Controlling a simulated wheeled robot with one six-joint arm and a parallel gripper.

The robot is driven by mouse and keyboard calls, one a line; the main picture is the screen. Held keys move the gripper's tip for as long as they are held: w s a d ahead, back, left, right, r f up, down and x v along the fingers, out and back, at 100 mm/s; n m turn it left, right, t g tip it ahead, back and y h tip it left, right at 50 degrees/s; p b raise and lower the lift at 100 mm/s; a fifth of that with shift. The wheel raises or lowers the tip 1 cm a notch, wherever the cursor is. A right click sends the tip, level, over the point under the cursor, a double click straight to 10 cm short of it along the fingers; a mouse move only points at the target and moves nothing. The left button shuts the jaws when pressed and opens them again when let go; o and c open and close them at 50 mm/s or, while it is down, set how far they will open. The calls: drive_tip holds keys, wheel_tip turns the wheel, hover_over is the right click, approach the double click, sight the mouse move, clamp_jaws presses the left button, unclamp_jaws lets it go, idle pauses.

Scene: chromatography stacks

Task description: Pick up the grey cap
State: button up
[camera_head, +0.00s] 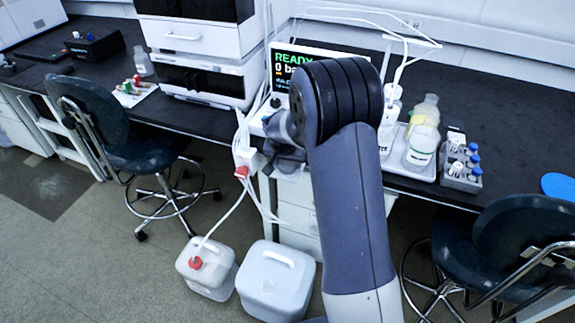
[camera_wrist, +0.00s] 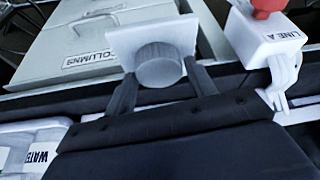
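The grey cap (camera_wrist: 158,66) shows in the wrist view as a short ribbed cylinder in front of a white plate (camera_wrist: 180,35). My gripper (camera_wrist: 160,78) has one dark finger to the left of the cap and one to the right. The fingers are apart, with a thin gap seeming to show on each side, and I cannot tell for certain whether either touches it. In the head view my gripper (camera_head: 282,158) is at the bench's front edge, partly hidden by my arm. I cannot make out the cap there.
A white "LINE A" block (camera_wrist: 278,40) with a red top is close to the right of my gripper. A drawer front labelled "COLUMNS" (camera_wrist: 120,40) lies behind the cap. Two white canisters (camera_head: 275,280) stand on the floor. Bottles (camera_head: 422,145) and a vial rack (camera_head: 461,165) stand on the bench.

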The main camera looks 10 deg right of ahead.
drive_tip(key=c, duration=0.6)
